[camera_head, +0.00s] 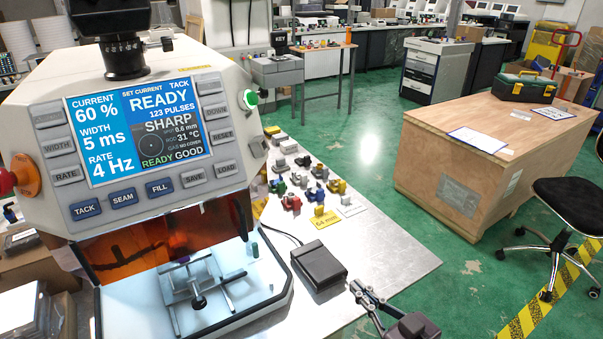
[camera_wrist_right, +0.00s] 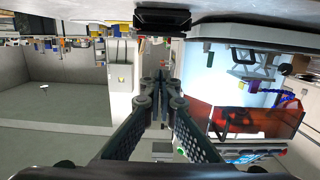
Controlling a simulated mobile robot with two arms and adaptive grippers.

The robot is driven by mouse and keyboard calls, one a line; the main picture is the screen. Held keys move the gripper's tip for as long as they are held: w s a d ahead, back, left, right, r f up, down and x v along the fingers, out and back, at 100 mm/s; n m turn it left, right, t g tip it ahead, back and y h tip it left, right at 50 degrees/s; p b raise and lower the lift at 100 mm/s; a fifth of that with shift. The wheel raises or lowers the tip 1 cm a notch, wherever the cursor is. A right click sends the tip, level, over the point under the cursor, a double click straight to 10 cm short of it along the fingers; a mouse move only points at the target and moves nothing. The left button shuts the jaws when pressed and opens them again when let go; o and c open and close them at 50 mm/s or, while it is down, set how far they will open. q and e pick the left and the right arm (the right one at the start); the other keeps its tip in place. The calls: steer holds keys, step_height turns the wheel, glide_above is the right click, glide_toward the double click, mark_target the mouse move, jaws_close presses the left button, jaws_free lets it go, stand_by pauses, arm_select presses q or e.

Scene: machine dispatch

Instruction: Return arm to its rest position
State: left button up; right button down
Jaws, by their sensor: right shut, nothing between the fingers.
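Only the gripper and a dark part of my right wrist show in the head view. The black box-shaped pedal (camera_head: 318,264) lies on the table to the left of the gripper, apart from it. My left arm and gripper are not in view.
A welding machine (camera_head: 230,85) with a lit screen reading READY stands on the left, its chamber holding a metal fixture (camera_head: 190,285). Several small coloured parts (camera_head: 290,203) lie on the table. A wooden crate (camera_head: 440,160) and a black chair (camera_head: 570,205) stand right; green floor between is clear.

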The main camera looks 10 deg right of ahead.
steer(key=s+a+f+g, duration=0.3)
steer(key=s+f, duration=0.1)
steer(key=f, duration=0.1)
steer(key=s+a+f+n+g, duration=0.1)
steer(key=s+a+f+g, duration=0.1)
steer(key=s, duration=0.1)
steer(key=shift+a+f+g+h, duration=0.3)
steer(key=shift+a+f, duration=0.05)
steer(key=shift+f, duration=0.05)
steer(key=s+d+f+m+g+h, duration=0.2)
steer(key=s+d+g, duration=0.1)
steer(key=s, duration=0.4)
steer(key=s+d+f+m+g+h, duration=0.1)
steer(key=s+d+f+g+h, duration=0.15)
steer(key=s, duration=0.45)
step_height(320, 180, down, 28)
steer(key=s+g, duration=0.2)
steer(key=s+d+f+g, duration=0.1)
steer(key=s+d+f, duration=0.1)
steer(key=s+f, duration=1.3)
steer(key=shift+s+d, duration=0.3)
steer(key=shift+s, duration=0.75)
steer(key=shift+g+h, duration=0.25)
